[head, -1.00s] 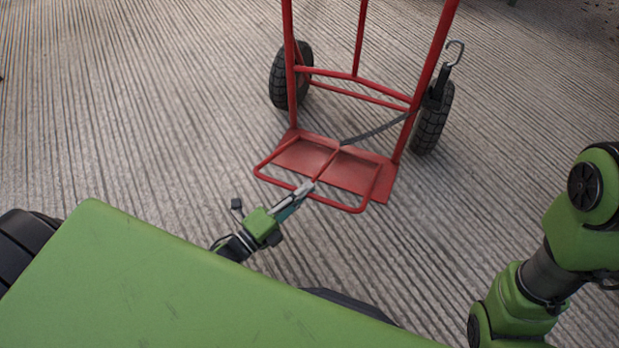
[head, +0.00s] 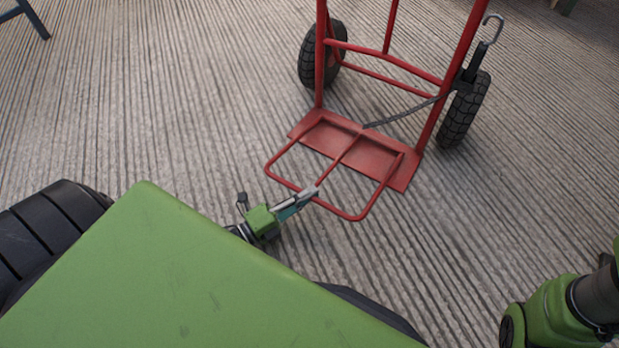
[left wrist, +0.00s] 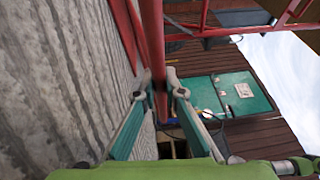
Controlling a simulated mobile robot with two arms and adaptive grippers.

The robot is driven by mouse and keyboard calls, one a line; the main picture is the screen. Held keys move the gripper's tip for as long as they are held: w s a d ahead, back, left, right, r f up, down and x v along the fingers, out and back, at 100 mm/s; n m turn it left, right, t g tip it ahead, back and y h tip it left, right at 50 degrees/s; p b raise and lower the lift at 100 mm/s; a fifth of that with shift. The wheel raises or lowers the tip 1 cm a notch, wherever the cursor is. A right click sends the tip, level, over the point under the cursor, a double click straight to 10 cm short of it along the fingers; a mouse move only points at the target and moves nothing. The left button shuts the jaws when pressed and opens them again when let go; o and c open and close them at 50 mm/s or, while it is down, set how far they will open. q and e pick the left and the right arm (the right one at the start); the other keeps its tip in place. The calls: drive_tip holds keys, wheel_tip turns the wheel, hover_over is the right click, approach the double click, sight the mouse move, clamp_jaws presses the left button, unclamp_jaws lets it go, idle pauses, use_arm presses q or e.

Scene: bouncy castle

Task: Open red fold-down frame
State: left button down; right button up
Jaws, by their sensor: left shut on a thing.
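The red fold-down frame (head: 381,186), a looped tube with a middle bar, is folded forward at the foot of a red hand truck (head: 431,135). It reaches out past the front of the flat red toe plate (head: 386,166) toward my base. My left gripper (head: 314,192) is at the frame's outer edge, near the middle bar, and is shut on it. In the left wrist view, a red bar of the frame (left wrist: 153,45) runs between the two fingertips (left wrist: 160,88). My right gripper is out of view; only part of that arm shows at the right.
The hand truck stands on two black wheels, left (head: 323,55) and right (head: 464,108). A dark strap with a metal hook (head: 493,28) hangs on its right side. The ridged floor (head: 160,110) around it is clear. The left wrist view shows a green panel (left wrist: 232,93) beyond.

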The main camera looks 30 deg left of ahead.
use_arm(q)
drive_tip(key=shift+r, duration=0.1)
drive_tip(key=c, duration=2.1)
unclamp_jaws()
drive_tip(key=shift+w, duration=0.1)
drive_tip(key=v, duration=1.2)
drive_tip(key=shift+a, duration=0.1)
